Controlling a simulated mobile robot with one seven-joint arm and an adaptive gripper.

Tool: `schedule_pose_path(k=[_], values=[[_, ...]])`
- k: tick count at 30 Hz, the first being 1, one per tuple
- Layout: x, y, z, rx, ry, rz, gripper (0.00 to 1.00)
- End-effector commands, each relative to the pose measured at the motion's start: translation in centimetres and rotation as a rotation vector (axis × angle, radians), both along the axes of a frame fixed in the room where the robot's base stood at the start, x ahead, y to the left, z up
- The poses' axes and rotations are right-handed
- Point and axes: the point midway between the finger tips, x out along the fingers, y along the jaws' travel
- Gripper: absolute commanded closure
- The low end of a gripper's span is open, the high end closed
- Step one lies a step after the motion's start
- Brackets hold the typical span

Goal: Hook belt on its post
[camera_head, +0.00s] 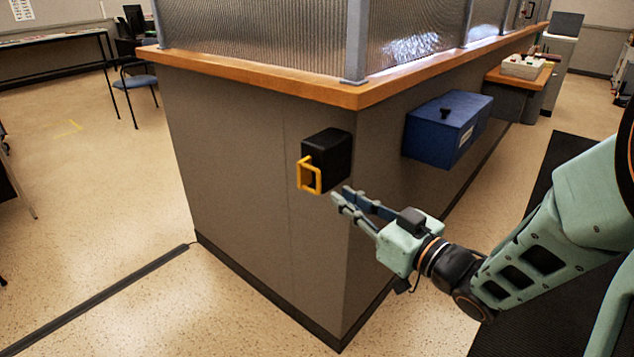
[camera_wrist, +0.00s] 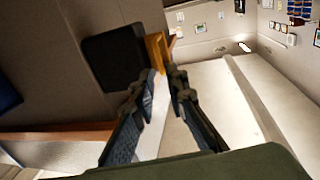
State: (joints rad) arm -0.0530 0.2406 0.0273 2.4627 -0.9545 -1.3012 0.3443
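A black belt housing (camera_head: 327,158) is fixed to the grey counter front near its corner. A yellow loop-shaped belt end (camera_head: 310,175) sticks out of its left side, with no strap visibly drawn out. In the wrist view the housing (camera_wrist: 113,57) is at upper left, and the yellow end (camera_wrist: 155,50) shows just beyond my fingertips. My gripper (camera_head: 341,192) is to the right of the yellow end in the head view. Its fingers (camera_wrist: 164,78) are apart, with nothing visibly held between them. I cannot make out a receiving post in either view.
The counter's wooden top (camera_head: 250,75) overhangs the housing, with ribbed screens above. A blue box (camera_head: 448,130) juts from the counter's right face. A dark strip (camera_head: 95,300) crosses the floor at left. Open floor (camera_head: 110,190) lies left of the counter; a chair (camera_head: 135,82) stands farther back.

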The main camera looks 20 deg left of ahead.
Motion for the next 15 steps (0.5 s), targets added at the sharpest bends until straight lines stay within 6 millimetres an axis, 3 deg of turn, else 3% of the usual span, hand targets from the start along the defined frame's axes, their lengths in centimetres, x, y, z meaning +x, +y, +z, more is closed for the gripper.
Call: schedule_pose_path(k=[9,15], values=[[3.3,5.1,-0.2,0.001,-0.001,0.002,0.87],[4.7,6.9,-0.1,-0.001,0.001,-0.002,0.87]])
